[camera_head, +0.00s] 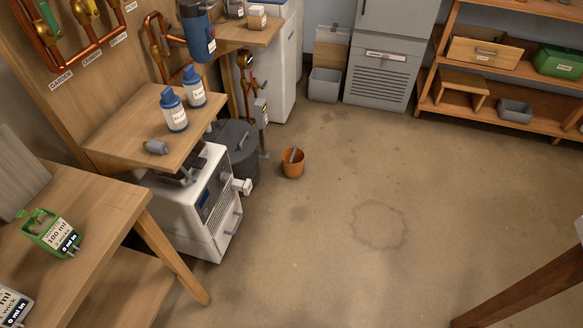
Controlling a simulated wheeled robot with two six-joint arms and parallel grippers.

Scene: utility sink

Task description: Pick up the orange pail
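The orange pail (292,169) is small and stands upright on the brown floor, a little above the middle of the view. A grey, narrow object (293,155) shows at its mouth; I cannot tell whether it is a handle or something inside. Neither of my grippers is in view, and nothing is touching the pail that I can see.
A dark grey bin (238,145) and a white machine (205,215) stand left of the pail. A wooden bench (105,200) is at the lower left. Shelves (485,117) stand at the back right. The floor (340,220) right of and before the pail is clear.

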